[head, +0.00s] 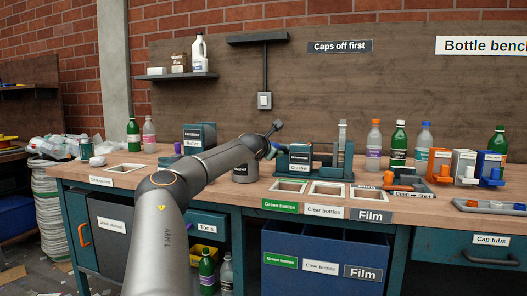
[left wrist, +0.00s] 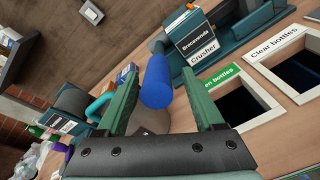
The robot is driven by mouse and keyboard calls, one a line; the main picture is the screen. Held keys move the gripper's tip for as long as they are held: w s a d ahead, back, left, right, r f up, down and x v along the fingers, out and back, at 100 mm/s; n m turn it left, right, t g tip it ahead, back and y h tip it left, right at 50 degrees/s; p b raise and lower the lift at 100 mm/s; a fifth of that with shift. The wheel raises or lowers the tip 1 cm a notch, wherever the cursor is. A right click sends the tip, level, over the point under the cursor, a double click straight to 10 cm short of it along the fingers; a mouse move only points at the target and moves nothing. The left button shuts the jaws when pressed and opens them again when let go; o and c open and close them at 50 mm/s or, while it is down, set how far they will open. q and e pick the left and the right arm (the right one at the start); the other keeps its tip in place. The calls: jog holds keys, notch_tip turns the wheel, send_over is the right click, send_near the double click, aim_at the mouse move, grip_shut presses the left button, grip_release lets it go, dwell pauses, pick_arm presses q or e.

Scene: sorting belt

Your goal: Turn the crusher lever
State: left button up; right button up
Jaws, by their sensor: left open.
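The teal crusher (head: 322,161), labelled "Crusher", stands on the bench; its body (left wrist: 225,45) is also at the top of the left wrist view. A blue cylindrical grip (left wrist: 157,82), apparently the lever's handle, shows in the left wrist view between the fingers of my left gripper (left wrist: 160,92). The fingers are open, one on each side of the grip, with gaps visible. In the head view my left gripper (head: 271,147) is at the crusher's left end, mostly hidden by my arm, and the lever is hard to make out. My right gripper is not in view.
A clear bottle (head: 342,133) stands upright at the crusher's right end. Bench openings labelled Green bottles (head: 280,206), Clear bottles (head: 324,211) and Film (head: 374,216) lie in front. A grey canister (head: 241,172) and teal machine (head: 199,136) stand left. Several bottles stand behind right.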

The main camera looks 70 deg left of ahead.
pick_arm(q)
jog(key=shift+b+v, duration=0.8)
jog(key=shift+v, duration=0.15)
jog(key=shift+s+d, duration=0.25)
jog(key=shift+d, duration=0.05)
jog(key=b+v, duration=0.1)
jog(key=v, duration=0.8)
